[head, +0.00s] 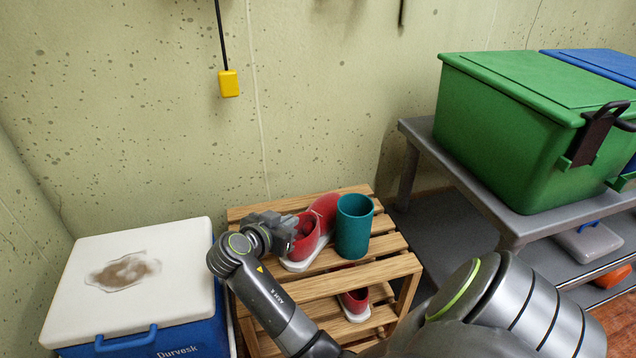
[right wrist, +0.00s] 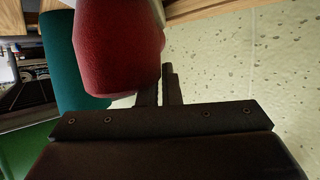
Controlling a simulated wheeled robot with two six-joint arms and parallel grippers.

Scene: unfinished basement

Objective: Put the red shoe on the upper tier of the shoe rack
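The red shoe (head: 304,238), with a white sole, is at the upper tier of the wooden shoe rack (head: 345,283), its opening toward me and its toe toward the wall. I cannot tell whether its sole touches the slats. My right gripper (head: 286,232) is at the left of its opening. In the right wrist view, the shoe (right wrist: 115,45) hides part of one finger, and the fingers (right wrist: 160,88) are close together with a narrow gap, seemingly shut on the shoe's edge. Another red shoe (head: 354,300) is on the lower tier. My left gripper is not in view.
A teal cup (head: 354,228) stands right beside the shoe on the upper tier. A blue cooler with a white lid (head: 140,280) is left of the rack. A grey shelf (head: 470,180) with a green bin (head: 515,125) stands at the right. The wall is close behind.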

